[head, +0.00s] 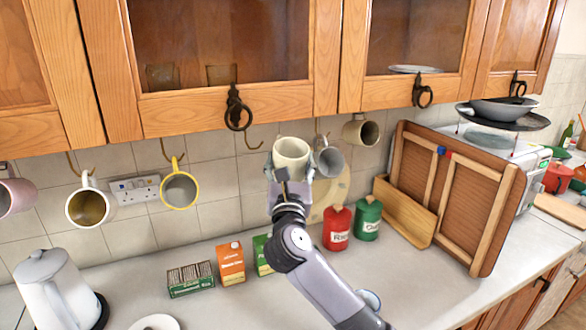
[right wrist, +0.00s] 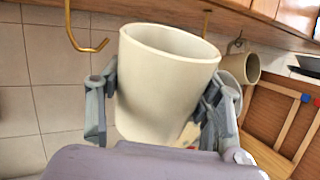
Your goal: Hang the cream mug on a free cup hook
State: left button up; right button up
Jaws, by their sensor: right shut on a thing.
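The cream mug (head: 291,157) is held upright, slightly tilted, in my right gripper (head: 290,175) below the cabinet edge. In the right wrist view the mug (right wrist: 165,85) fills the middle between the two fingers (right wrist: 160,105); its handle is not visible. A free brass cup hook (right wrist: 85,35) is to the mug's left and apart from it; it also shows in the head view (head: 254,140). My left gripper is not in view.
Hanging mugs are a white one (head: 88,205), a yellow-rimmed one (head: 180,188), a pink one (head: 15,196), a grey one (head: 328,160) close right of the cream mug, and a beige one (head: 362,131). A kettle (head: 55,285), cartons (head: 231,263) and a red canister (head: 337,228) stand below.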

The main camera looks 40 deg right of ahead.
jog(key=shift+w+d+r, duration=0.1)
jog(key=shift+w, duration=0.45)
jog(key=shift+w+a, duration=0.1)
jog(key=shift+a, duration=0.15)
jog(key=shift+w+a, duration=0.2)
jog(key=shift+a, duration=0.8)
jog(key=shift+w+a+f+b, duration=0.15)
jog(key=shift+a+f+b, duration=0.1)
jog(key=shift+a, duration=0.3)
jog(key=shift+w+a+f+b, duration=0.1)
jog(key=shift+a+f+b, duration=0.2)
jog(key=shift+a, duration=0.25)
jog(key=shift+w+a+f+b, duration=0.15)
jog(key=shift+a+f+b, duration=0.1)
jog(key=shift+a, duration=0.3)
jog(key=o, duration=1.4)
jog(key=shift+o, duration=0.5)
